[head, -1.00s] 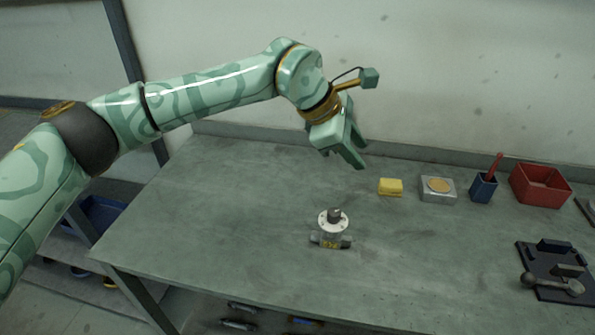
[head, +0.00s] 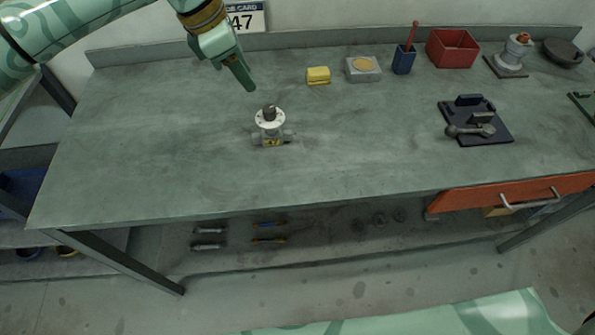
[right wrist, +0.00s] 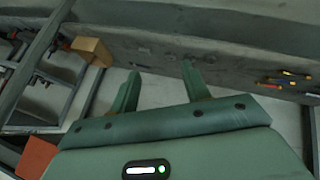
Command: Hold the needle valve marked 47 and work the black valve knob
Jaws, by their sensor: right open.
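The needle valve (head: 258,139) sits on the workbench, left of centre in the head view. It has a round white flange, pipe stubs to both sides and a yellow tag whose number is too small to read surely. The dark valve knob (head: 269,113) stands upright on top. My left gripper (head: 246,84) hangs above and behind the valve, apart from it, fingers pointing down; their gap is not clear from this side. My right gripper (right wrist: 160,84) shows in the right wrist view with fingers apart and nothing between them, below bench height.
On the bench (head: 170,160) are a yellow block (head: 318,76), a grey box (head: 363,74), a blue cup (head: 403,62), a red bin (head: 452,49) and a black fixture (head: 492,135). A card (head: 245,20) reading 47 is at the wall. The bench around the valve is clear.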

